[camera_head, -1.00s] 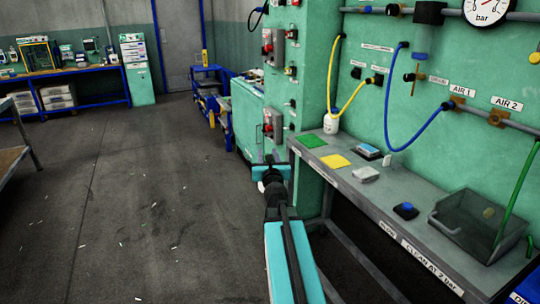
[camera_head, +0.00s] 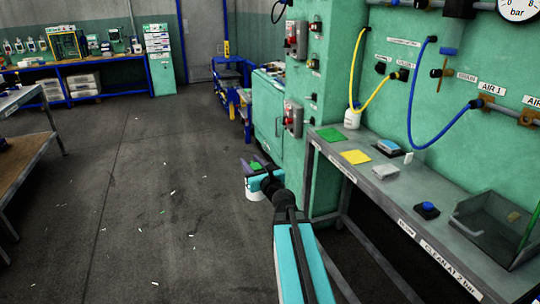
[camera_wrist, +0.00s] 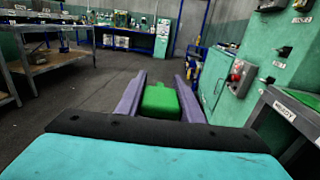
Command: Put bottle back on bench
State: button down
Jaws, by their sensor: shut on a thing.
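The grey bench (camera_head: 400,200) runs along the green wall at right. Another bench (camera_head: 105,62), with a blue frame, stands far off at the back left.
A green cabinet (camera_head: 268,115) stands ahead. A metal table (camera_head: 28,140) is at left.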

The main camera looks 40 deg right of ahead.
jog(key=s+a+f+n+g+y, duration=0.2)
jog(key=s+a+n+y, duration=0.1)
jog(key=a, duration=0.7)
jog(key=s+a+f+n+g+y, duration=0.2)
jog(key=a+n+y, duration=0.3)
jog(key=a+y, duration=0.3)
jog(key=s+a+f+n+g+y, duration=0.3)
jog(key=a+y, duration=0.3)
jog(key=a, duration=0.7)
jog(key=shift+s+a+f+n, duration=0.3)
jog(key=shift+f+n, duration=0.2)
jog(key=shift+n, duration=0.3)
